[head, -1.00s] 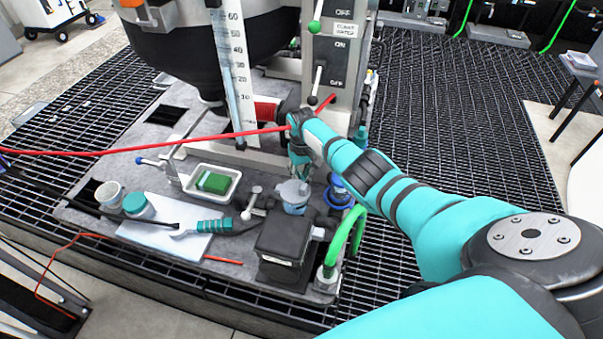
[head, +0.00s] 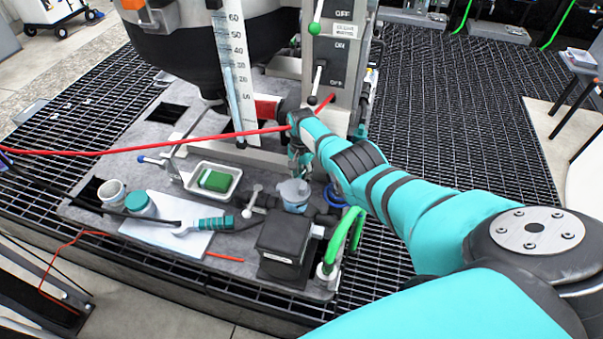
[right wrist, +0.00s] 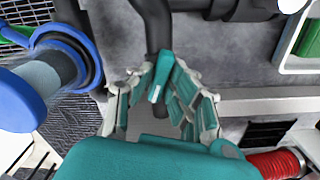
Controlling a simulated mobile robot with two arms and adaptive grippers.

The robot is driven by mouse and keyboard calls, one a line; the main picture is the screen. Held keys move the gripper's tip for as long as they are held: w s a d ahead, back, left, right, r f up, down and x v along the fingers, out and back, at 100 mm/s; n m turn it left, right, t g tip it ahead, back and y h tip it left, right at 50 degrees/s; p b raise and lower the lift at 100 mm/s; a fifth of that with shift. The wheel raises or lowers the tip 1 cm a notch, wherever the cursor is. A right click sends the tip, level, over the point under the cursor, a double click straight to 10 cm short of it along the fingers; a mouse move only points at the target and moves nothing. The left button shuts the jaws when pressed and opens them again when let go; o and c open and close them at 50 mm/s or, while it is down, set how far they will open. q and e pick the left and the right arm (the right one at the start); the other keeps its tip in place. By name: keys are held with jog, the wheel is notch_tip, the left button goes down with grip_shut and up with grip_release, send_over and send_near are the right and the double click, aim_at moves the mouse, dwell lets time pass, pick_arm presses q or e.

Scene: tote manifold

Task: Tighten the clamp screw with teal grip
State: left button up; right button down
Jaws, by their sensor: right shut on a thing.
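My right gripper (head: 300,168) reaches down to the fittings at the middle of the work deck, just behind a translucent bluish cup (head: 294,194). In the right wrist view its jointed teal-and-white fingers (right wrist: 165,105) are closed around the teal grip of the clamp screw (right wrist: 160,76). The grip stands between the finger pads, in front of a dark pipe (right wrist: 156,25). In the head view the gripper hides the grip, and the screw's thread cannot be seen. My left gripper is not in view.
A red hose (head: 150,148) crosses to the right wrist area. A black box (head: 285,248), a green hose (head: 347,237), a tray with a green sponge (head: 213,181) and a teal-handled tool (head: 212,223) surround it.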

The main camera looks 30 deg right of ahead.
aim_at(302, 175)
jog(key=m, duration=0.3)
jog(key=shift+w+r+m, duration=0.15)
jog(key=shift+w+m, duration=0.05)
jog(key=shift+m, duration=0.2)
jog(key=m, duration=0.3)
jog(key=shift+d+m, duration=0.1)
jog(key=shift+m, duration=0.2)
jog(key=m, duration=0.6)
jog(key=shift+m, duration=0.4)
jog(key=c, duration=1.4)
grip_release()
jog(key=shift+o, duration=0.6)
jog(key=shift+s, duration=0.15)
notch_tip(302, 175, up, 12)
